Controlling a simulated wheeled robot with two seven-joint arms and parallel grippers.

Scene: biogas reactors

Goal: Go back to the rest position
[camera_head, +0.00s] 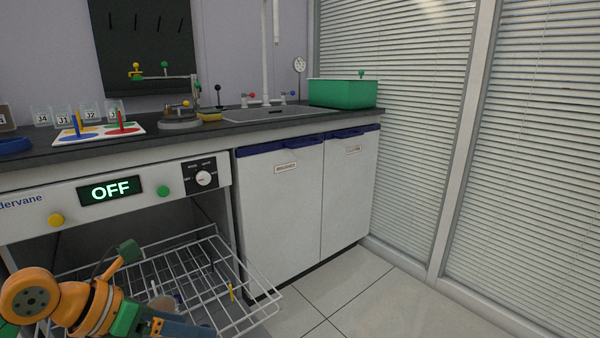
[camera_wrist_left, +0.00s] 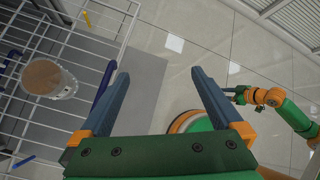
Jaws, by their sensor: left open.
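My left gripper (camera_head: 195,328) is at the bottom left of the head view, over the front part of the wire rack (camera_head: 215,270). In the left wrist view its two blue fingers (camera_wrist_left: 158,78) are spread wide with nothing between them. A round vessel with a brown top (camera_wrist_left: 45,78) sits in the rack, left of the fingers and apart from them. Another orange and green arm, which looks like my right one, shows at the right of the left wrist view (camera_wrist_left: 236,94). Its jaws are too small to read.
The rack is pulled out below a white machine panel whose display (camera_head: 111,190) reads OFF. A dark counter (camera_head: 160,132) carries jars, a peg board (camera_head: 98,131) and a green box (camera_head: 343,93). White cabinets (camera_head: 280,205) stand right of the rack. The tiled floor (camera_head: 375,300) at right is clear.

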